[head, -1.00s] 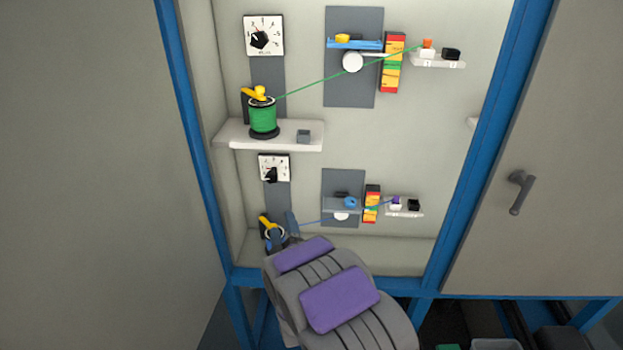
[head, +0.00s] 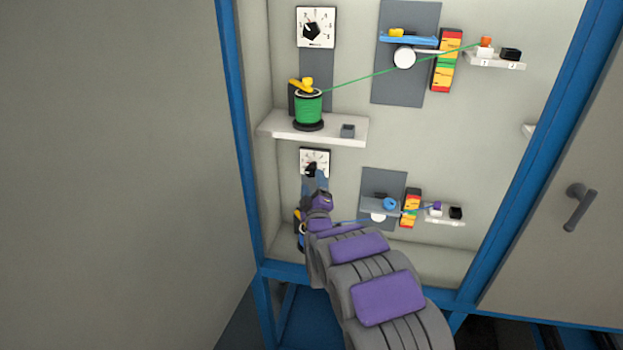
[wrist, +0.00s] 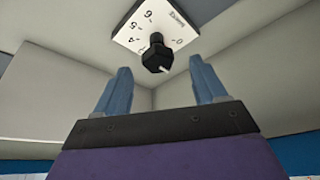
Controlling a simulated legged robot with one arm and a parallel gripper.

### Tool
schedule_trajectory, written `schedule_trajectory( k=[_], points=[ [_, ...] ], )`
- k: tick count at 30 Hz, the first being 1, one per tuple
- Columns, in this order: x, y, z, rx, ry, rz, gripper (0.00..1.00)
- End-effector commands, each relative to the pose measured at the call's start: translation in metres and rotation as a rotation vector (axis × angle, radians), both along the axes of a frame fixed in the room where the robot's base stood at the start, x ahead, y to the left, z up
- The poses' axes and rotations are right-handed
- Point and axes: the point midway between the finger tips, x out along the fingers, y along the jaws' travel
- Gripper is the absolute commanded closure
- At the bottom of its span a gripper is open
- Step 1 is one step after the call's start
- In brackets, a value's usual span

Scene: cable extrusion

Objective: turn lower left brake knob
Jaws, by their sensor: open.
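The lower left brake knob (head: 311,169) is a black knob on a white numbered dial plate (head: 322,157), below the shelf at the left of the cabinet. In the wrist view the knob (wrist: 157,56) stands out from the plate (wrist: 140,22), with a white mark on its face. My gripper (head: 314,180) is just below the knob in the head view. In the wrist view its two blue fingers (wrist: 160,82) are spread apart with nothing between them. The knob appears beyond and between the fingertips; I see no contact. My gripper partly hides the knob in the head view.
A shelf (head: 270,125) with a green spool (head: 308,108) is above the dial. An upper dial (head: 316,27) is higher up. To the right are a grey panel (head: 384,180), colored blocks (head: 411,208) and a blue cable. A blue frame post (head: 234,110) borders the left.

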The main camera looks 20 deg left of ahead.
Motion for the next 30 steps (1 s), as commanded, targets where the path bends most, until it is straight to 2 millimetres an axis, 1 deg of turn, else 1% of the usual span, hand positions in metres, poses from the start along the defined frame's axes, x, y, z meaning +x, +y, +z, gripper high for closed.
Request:
schedule_trajectory(
  k=[3, 10, 15, 23, 26, 30],
  points=[
    [0.014, 0.005, 0.004, 0.002, -0.004, -0.001, 0.29],
    [0.031, 0.012, 0.007, 0.0, -0.001, -0.001, 0.29],
    [0.036, 0.014, 0.008, -0.001, 0.0, 0.0, 0.29],
    [0.036, 0.014, 0.009, -0.001, 0.0, 0.0, 0.29],
    [0.036, 0.014, 0.009, -0.001, 0.0, 0.0, 0.37],
    [0.036, 0.014, 0.009, -0.001, 0.0, 0.0, 0.5]
  ],
)
